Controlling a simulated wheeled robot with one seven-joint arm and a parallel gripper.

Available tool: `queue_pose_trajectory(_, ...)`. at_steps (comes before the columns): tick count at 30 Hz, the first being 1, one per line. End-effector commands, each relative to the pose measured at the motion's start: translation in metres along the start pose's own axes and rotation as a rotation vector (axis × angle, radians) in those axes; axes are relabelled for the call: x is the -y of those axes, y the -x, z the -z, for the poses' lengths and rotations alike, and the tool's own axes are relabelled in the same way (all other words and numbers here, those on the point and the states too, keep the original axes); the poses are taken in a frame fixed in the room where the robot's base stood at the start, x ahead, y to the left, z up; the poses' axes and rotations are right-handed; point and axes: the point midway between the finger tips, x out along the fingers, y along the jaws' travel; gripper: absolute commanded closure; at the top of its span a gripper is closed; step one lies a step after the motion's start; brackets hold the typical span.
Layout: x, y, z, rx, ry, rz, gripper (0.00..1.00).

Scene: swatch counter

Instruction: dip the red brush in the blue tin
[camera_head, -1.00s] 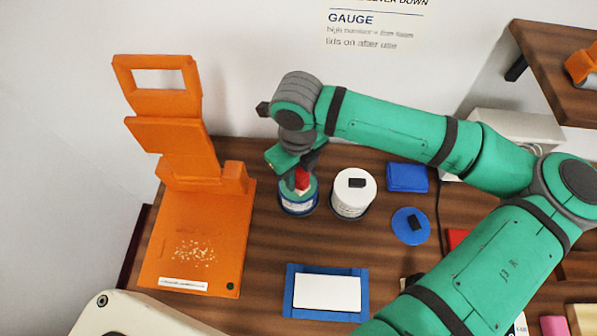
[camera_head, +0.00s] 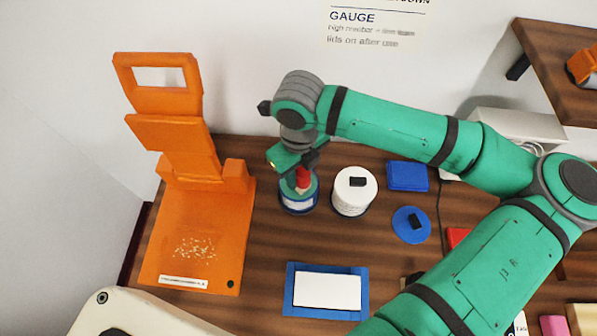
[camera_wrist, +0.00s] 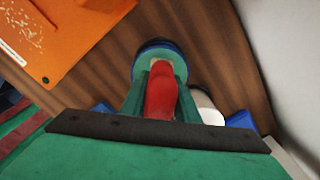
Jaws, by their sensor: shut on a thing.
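My gripper (camera_head: 303,172) is shut on the red brush (camera_head: 303,179), which points down over the open blue tin (camera_head: 298,207). The brush's pale lower part shows at the tin's mouth in the head view. In the wrist view, the red brush (camera_wrist: 161,95) sits between the green fingers (camera_wrist: 160,98), with the tin's blue rim (camera_wrist: 158,45) around and beyond its far end. I cannot tell how deep the tip is, as the fingers and brush hide much of the mouth.
A white tin (camera_head: 352,203) with a black-knobbed lid stands close right of the blue tin. A blue round lid (camera_head: 403,232) and blue block (camera_head: 407,176) lie farther right. An orange stand (camera_head: 205,215) is left. A white panel on a blue base (camera_head: 327,314) lies in front.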

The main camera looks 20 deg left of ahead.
Motion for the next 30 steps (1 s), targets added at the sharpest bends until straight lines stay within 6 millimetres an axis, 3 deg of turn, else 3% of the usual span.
queue_pose_trajectory(30,-0.0005,-0.0073,-0.0003,0.0,0.001,-0.001,0.9)
